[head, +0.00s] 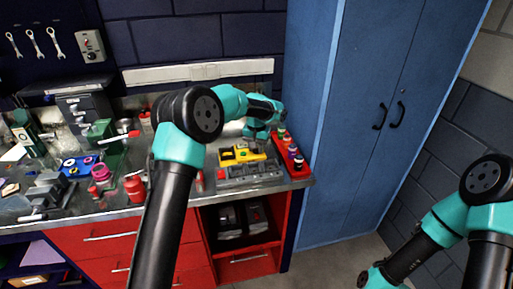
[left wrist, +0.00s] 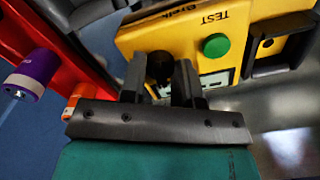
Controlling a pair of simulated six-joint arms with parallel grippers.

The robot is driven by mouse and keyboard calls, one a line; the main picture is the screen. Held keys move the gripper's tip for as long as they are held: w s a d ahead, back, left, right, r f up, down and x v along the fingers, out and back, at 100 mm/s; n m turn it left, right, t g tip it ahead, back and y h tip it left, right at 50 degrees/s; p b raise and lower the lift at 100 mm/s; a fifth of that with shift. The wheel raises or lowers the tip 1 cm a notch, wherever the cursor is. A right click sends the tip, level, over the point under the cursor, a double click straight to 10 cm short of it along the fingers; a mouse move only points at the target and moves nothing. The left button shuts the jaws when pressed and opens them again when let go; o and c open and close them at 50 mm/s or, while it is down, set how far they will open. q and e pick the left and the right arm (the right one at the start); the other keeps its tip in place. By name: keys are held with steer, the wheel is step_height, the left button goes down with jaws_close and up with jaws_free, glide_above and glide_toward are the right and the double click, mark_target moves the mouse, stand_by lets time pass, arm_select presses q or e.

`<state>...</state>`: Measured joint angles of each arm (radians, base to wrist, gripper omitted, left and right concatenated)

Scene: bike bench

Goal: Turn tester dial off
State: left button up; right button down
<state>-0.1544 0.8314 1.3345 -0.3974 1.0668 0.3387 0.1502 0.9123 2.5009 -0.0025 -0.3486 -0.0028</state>
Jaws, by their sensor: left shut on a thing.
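The yellow tester (head: 242,155) sits on the right part of the steel bench in the head view. In the left wrist view the tester (left wrist: 202,35) shows its TEST lettering, a green button (left wrist: 216,46) and a dark dial (left wrist: 160,66). My left gripper (left wrist: 168,70) is at the tester's face, with its fingers shut on the dial, one on each side. The dial's pointer setting is hidden between the fingers. In the head view my left gripper (head: 256,138) is just above the tester. My right arm is at the right edge, and its gripper's fingers cannot be made out.
A red tray (head: 304,169) with several small bottles stands right of the tester. A grey rack (head: 250,173) lies in front of it. A blue cabinet (head: 345,130) stands at the bench's right end. Tools and red containers crowd the left bench.

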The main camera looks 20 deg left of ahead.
arm_select(q)
steer(key=shift+n, duration=0.6)
steer(key=o, duration=0.9)
steer(key=shift+o, duration=0.2)
steer(key=shift+r, duration=0.1)
step_height(320, 180, up, 17)
steer(key=shift+r, duration=0.15)
